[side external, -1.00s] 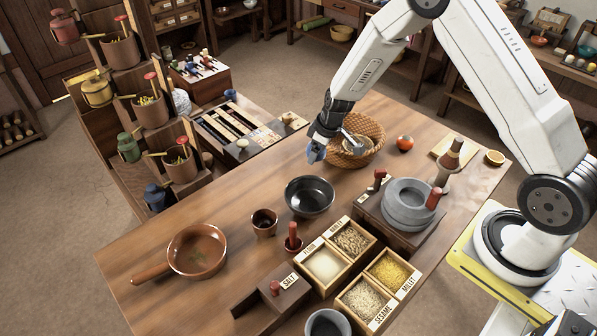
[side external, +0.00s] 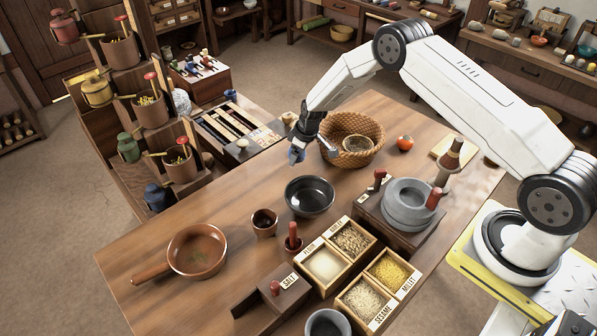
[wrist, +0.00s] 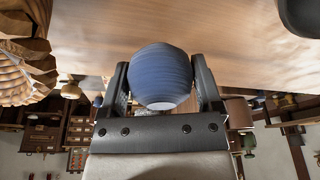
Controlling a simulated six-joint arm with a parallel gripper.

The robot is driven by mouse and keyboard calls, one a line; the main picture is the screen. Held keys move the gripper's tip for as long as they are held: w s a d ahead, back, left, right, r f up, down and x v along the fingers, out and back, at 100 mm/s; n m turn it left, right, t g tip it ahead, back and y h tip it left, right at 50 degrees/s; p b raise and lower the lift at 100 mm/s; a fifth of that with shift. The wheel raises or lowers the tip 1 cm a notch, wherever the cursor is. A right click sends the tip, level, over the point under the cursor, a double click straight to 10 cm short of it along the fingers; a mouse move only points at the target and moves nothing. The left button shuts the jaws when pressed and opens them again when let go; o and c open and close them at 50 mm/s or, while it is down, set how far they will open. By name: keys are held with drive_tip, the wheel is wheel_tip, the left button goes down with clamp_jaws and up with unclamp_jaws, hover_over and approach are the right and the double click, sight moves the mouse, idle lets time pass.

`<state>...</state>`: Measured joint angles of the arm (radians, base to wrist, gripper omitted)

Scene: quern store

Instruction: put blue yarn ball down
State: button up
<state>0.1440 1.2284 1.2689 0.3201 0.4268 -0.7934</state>
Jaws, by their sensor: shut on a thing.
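The blue yarn ball (wrist: 161,76) sits between the two fingers of my gripper (wrist: 161,84) in the wrist view, with a finger against each side. In the side view only a small part of the ball (side external: 296,156) shows at the tip of my gripper (side external: 297,152). My gripper is shut on it, near the table's back edge and left of the wicker basket (side external: 370,150). I cannot tell whether the ball touches the wooden table (side external: 215,207) or hangs just above it.
The basket also stands close by in the wrist view (wrist: 22,72). A black bowl (side external: 310,196) is in front of my gripper. A brown pan (side external: 197,250) and a small cup (side external: 264,222) stand farther left. The tabletop between pan and back edge is clear.

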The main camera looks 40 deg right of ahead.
sight(297, 161)
drive_tip(key=shift+w+f, duration=0.15)
drive_tip(key=shift+f, duration=0.1)
drive_tip(key=shift+w+f, duration=0.15)
drive_tip(key=shift+f, duration=1.55)
drive_tip(key=shift+f, duration=0.1)
drive_tip(key=o, duration=1)
drive_tip(key=shift+v, duration=6.05)
drive_tip(key=shift+d, duration=0.1)
